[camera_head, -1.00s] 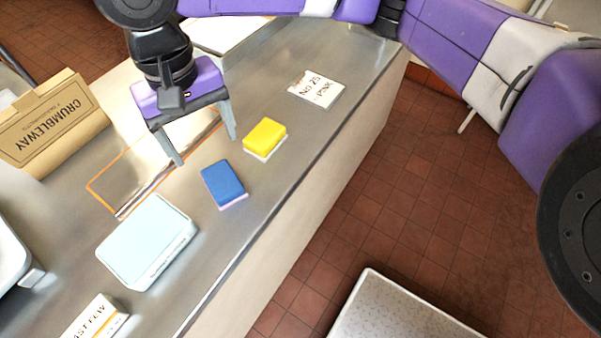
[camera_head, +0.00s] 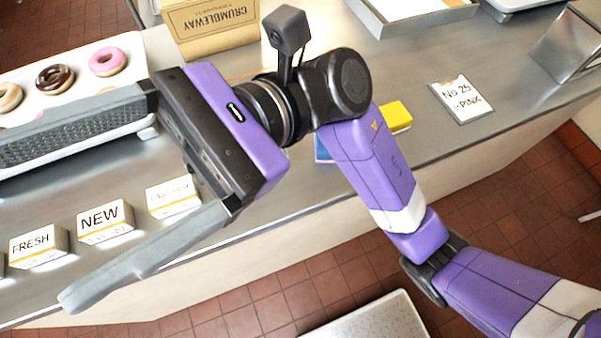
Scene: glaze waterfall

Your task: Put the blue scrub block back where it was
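The blue scrub block (camera_head: 323,151) lies on the steel counter (camera_head: 420,60). Only a small blue part of it shows, as my arm hides the rest. My gripper (camera_head: 38,228) is large in the near left of the view, with its two fingers spread wide. No object shows held between them. It is to the left of the block and apart from it. A thin orange line on the counter shows just behind my wrist, mostly hidden.
A yellow block (camera_head: 397,116) lies right of the blue one. A donut tray (camera_head: 140,50) stands at the left, with FRESH (camera_head: 38,246) and NEW (camera_head: 104,221) signs in front. A Crumbleway box (camera_head: 212,25) and a No 25 Pink card (camera_head: 461,98) are also on the counter.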

